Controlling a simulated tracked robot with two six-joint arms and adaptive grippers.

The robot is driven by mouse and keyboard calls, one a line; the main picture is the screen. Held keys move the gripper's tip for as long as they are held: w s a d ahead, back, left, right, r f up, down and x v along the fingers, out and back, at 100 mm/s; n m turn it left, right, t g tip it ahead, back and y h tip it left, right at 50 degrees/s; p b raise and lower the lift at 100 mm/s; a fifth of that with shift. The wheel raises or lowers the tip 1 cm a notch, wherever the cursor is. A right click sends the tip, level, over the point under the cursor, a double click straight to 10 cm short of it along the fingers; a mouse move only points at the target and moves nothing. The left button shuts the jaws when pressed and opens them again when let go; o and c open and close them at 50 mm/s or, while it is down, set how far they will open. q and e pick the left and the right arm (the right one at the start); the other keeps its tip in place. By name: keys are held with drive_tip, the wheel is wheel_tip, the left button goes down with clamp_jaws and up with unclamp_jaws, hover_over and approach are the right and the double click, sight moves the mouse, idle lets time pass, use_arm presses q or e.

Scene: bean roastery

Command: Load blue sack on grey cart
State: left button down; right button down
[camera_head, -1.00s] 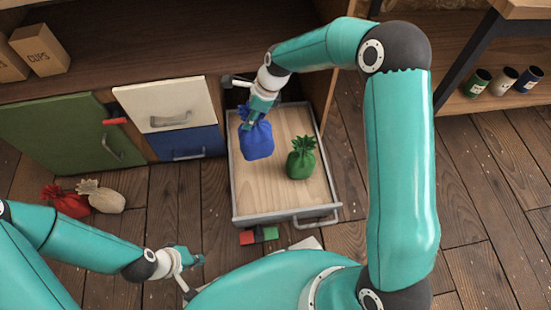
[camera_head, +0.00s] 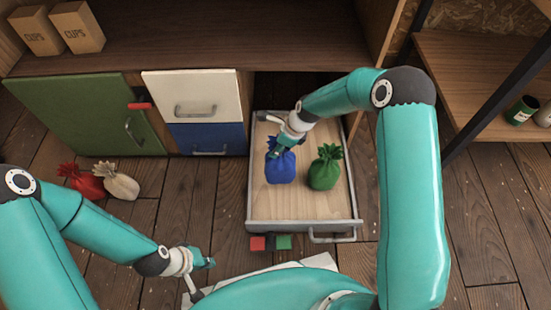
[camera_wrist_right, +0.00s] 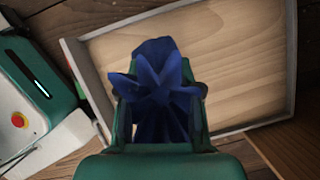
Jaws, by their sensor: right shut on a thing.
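The blue sack (camera_head: 281,167) is in the open drawer's area in the head view, left of the green sack. My right gripper (camera_head: 283,147) is shut on its gathered top from above. In the right wrist view the blue sack (camera_wrist_right: 160,95) sits between the two fingers of my right gripper (camera_wrist_right: 160,120), over the wooden drawer bottom. I cannot tell whether the sack touches that bottom. My left gripper (camera_head: 204,260) is low over the floor, apart from any sack; its finger opening is unclear. I cannot make out a grey cart in either view.
The pulled-out drawer (camera_head: 300,226) has grey walls and also holds the green sack (camera_head: 325,167). Red (camera_head: 257,243) and green (camera_head: 283,242) blocks are at its front. A red sack (camera_head: 82,181) and a beige sack (camera_head: 117,182) lie on the floor left. Shelving (camera_head: 480,85) stands right.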

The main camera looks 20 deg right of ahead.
sight(290, 161)
drive_tip(key=shift+w+f+b, duration=0.15)
drive_tip(key=shift+f+b, duration=0.8)
drive_tip(key=shift+f, duration=1.5)
drive_tip(key=c, duration=0.8)
unclamp_jaws()
drive_tip(key=shift+o, duration=0.2)
drive_tip(key=p+v, duration=0.4)
drive_tip(key=v, duration=0.8)
drive_tip(key=s+a+f+n, duration=0.2)
drive_tip(key=s+f+n, duration=0.1)
drive_tip(key=s+n, duration=0.4)
drive_tip(key=s+a+f+n+g, duration=0.1)
drive_tip(key=s+a+f+n, duration=0.2)
drive_tip(key=s+n, duration=0.4)
drive_tip(key=s+a+f+n, duration=0.2)
drive_tip(key=s+f+n, duration=0.2)
drive_tip(key=s+n, duration=0.4)
drive_tip(key=s, duration=0.3)
drive_tip(key=shift+a+f+g, duration=0.25)
drive_tip(key=shift+g, duration=0.15)
drive_tip(key=shift+r+p, duration=0.1)
drive_tip(key=shift+p, duration=0.25)
